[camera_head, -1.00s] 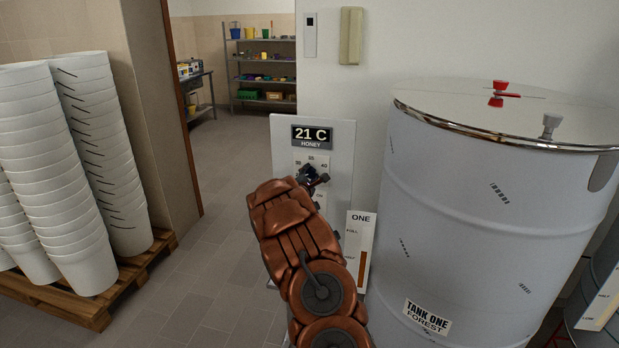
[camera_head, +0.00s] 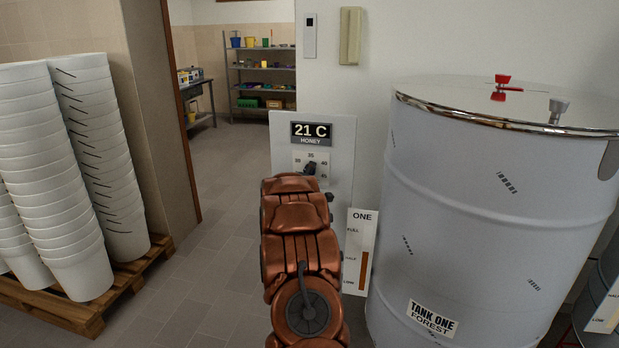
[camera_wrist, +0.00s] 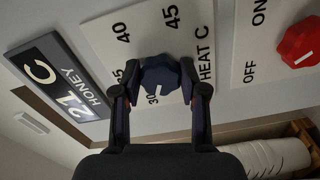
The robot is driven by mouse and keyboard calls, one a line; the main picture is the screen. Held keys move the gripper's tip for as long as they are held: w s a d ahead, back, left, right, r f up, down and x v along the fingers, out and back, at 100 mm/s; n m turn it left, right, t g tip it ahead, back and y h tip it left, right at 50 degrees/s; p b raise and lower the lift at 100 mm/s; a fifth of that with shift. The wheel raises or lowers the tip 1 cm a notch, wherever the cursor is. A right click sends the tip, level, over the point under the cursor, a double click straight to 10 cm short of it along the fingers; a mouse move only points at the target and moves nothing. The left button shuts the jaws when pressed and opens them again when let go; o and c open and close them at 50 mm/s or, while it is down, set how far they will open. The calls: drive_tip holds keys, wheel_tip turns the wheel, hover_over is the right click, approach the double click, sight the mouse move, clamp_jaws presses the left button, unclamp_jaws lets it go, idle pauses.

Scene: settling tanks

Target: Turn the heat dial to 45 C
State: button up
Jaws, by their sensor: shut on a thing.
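The heat dial (camera_wrist: 158,76) is a dark blue faceted knob on a white plate marked 30, 35, 40, 45 and HEAT C. My gripper (camera_wrist: 160,84) has one finger on each side of the dial and is shut on it. A white pointer line on the dial lies by the 30 mark. The display (camera_wrist: 62,80) reads 21 C, HONEY, and also shows in the head view (camera_head: 311,132). In the head view my copper-coloured arm covers the lower panel, and the dial is mostly hidden by the gripper.
A red ON/OFF knob (camera_wrist: 299,44) sits beside the heat plate in the wrist view. A large tank (camera_head: 480,210) labelled TANK ONE stands at right, with a level gauge (camera_head: 358,250) beside it. Stacked white buckets (camera_head: 90,170) on a pallet stand at left. Floor between is clear.

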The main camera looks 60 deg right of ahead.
drive_tip(key=n+b, duration=0.9)
drive_tip(key=n, duration=0.8)
drive_tip(key=n+b, duration=0.9)
drive_tip(key=n, duration=0.9)
drive_tip(key=shift+w+r+b, duration=0.1)
drive_tip(key=shift+w+b, duration=0.1)
drive_tip(key=shift+b, duration=0.1)
idle(0.4)
drive_tip(key=o, duration=1)
drive_tip(key=shift+o, duration=0.7)
drive_tip(key=shift+w, duration=0.1)
